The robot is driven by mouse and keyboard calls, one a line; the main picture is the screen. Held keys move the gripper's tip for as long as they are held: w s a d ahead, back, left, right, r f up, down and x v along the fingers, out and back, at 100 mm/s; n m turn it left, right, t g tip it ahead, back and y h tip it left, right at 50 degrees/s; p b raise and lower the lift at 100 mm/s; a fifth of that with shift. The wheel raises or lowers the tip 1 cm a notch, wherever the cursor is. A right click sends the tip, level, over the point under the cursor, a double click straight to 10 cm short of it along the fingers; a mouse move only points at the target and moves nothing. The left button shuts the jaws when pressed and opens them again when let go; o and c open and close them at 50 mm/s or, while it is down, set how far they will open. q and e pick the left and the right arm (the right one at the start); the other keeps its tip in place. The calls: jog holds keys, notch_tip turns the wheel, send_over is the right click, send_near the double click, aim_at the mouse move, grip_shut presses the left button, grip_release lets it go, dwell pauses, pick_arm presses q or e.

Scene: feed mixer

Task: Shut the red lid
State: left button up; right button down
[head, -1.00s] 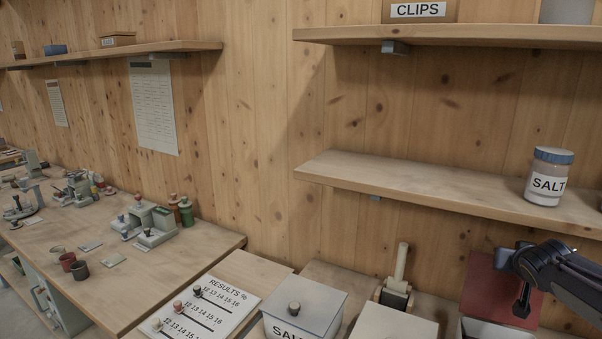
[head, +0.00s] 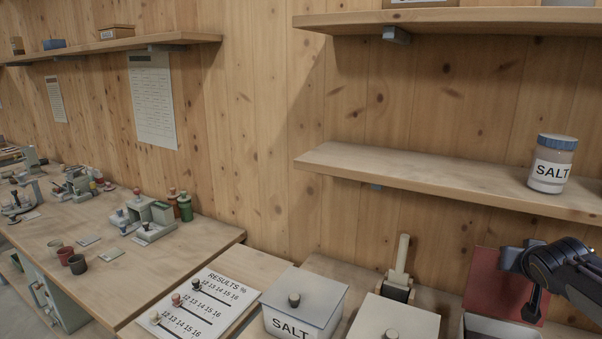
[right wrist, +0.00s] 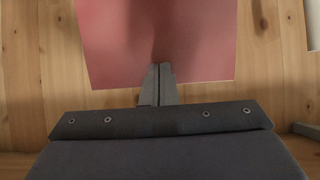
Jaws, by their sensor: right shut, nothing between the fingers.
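The red lid (head: 488,272) stands raised, near upright, at the back of an open white-walled bin (head: 490,328) at the lower right of the head view. My right gripper (head: 530,312) points down in front of the lid's right part and hides some of it. In the right wrist view the lid (right wrist: 150,35) fills the upper middle, and my shut, empty fingers (right wrist: 158,70) overlap its lower edge. I cannot tell whether they touch it. My left gripper is not in view.
A lidded SALT bin (head: 300,305) and another pale lidded bin (head: 400,320) stand left of the open bin. A wooden-handled tool (head: 400,270) stands behind them. A shelf (head: 430,178) with a SALT jar (head: 553,165) hangs above.

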jog(key=shift+s+a+b, duration=0.35)
jog(key=shift+s+a, duration=0.05)
jog(key=shift+s, duration=0.45)
jog(key=s, duration=0.1)
jog(key=s+a+b, duration=0.1)
jog(key=shift+s+a+b, duration=0.15)
jog(key=shift+s+b, duration=0.15)
jog(key=shift+s, duration=0.1)
